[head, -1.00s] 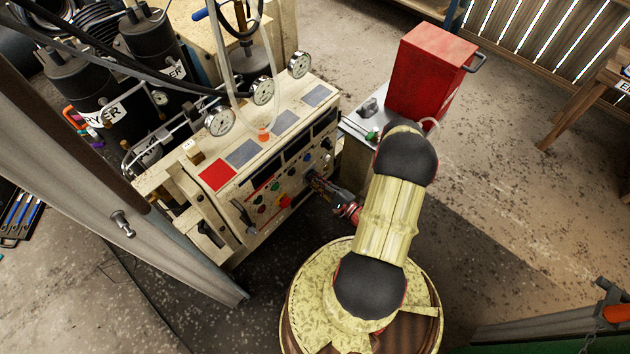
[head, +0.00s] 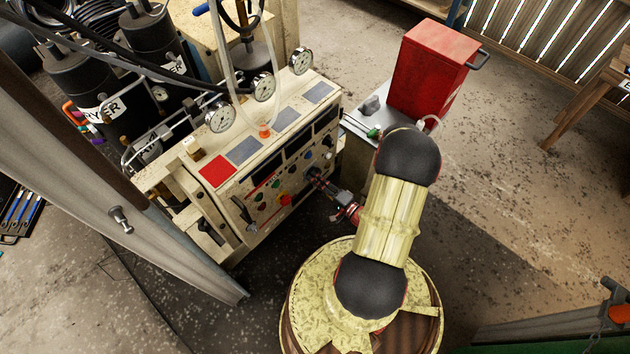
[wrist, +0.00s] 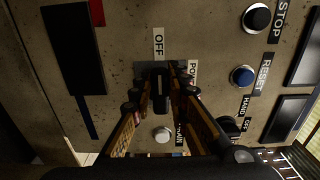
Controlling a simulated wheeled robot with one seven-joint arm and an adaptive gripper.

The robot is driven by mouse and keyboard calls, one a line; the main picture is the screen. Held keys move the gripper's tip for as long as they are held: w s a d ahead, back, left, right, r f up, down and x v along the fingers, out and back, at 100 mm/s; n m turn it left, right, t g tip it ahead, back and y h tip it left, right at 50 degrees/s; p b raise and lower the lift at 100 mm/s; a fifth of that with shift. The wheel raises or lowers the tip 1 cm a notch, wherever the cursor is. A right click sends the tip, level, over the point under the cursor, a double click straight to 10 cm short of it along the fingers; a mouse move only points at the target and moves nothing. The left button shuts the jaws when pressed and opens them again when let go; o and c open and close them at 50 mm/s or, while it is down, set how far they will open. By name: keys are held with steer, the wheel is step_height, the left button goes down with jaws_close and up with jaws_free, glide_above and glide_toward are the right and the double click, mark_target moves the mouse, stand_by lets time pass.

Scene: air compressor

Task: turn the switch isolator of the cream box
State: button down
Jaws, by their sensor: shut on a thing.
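The cream box (head: 228,222) stands left of my arm, its sloped front panel full of buttons and labels. In the wrist view, the switch isolator (wrist: 160,82) is a black knob on the cream panel (wrist: 120,60), with an OFF label above it and a partly hidden label to its right. My gripper (wrist: 160,90) is shut on this knob, one finger on each side. In the head view, my gripper (head: 314,176) reaches the right part of the panel, and the knob itself is hidden there.
A blue RESET button (wrist: 242,76), a black STOP button (wrist: 257,18) and a white button (wrist: 162,134) lie close to the fingers. A red box (head: 425,75) stands right of the cream box. Gauges (head: 263,87) and hoses rise behind the panel.

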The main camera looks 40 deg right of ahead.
stand_by(0.3)
steer(key=c, duration=1.7)
jaws_free()
steer(key=shift+c, duration=0.2)
steer(key=s, duration=0.8)
steer(key=s+d, duration=0.1)
steer(key=s, duration=0.3)
